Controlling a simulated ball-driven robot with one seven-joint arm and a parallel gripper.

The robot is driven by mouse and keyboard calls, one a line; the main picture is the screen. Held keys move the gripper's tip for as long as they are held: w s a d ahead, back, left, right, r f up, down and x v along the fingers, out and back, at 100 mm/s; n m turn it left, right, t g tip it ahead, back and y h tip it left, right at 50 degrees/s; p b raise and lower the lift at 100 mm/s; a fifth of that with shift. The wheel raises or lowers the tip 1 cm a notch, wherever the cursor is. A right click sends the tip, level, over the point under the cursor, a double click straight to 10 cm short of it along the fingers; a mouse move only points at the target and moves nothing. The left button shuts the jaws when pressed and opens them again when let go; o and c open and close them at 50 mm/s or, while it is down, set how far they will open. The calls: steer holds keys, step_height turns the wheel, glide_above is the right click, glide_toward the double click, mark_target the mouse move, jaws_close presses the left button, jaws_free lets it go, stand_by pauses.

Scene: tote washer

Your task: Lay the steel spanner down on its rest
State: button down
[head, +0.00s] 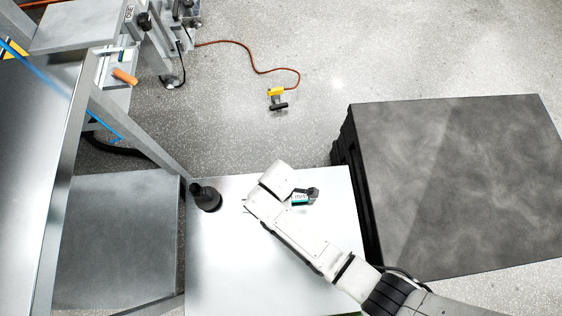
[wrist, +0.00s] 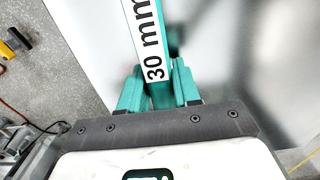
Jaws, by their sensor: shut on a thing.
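The spanner (wrist: 147,40) shows in the wrist view as a narrow bar with a white label reading "30 mm" and a teal edge. My gripper (wrist: 158,88) has teal fingers on either side of it and is shut on it. In the head view, a labelled part of the spanner (head: 300,199) shows beside the end of my arm, with a dark piece at its right. It is over the pale table (head: 220,260); I cannot tell its height. I cannot make out the rest; a dark blurred shape lies beyond the fingers in the wrist view.
A black bottle-like object (head: 206,197) stands at the table's left edge. A dark-topped black crate (head: 460,190) is close on the right. Steel machinery (head: 50,130) fills the left. A yellow and black tool (head: 277,97) on a red cord lies on the floor behind.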

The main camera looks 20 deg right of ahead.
steer(key=shift+f, duration=0.3)
steer(key=shift+c, duration=0.8)
jaws_free()
stand_by(0.4)
steer(key=shift+r+p, duration=4.5)
steer(key=shift+p, duration=0.3)
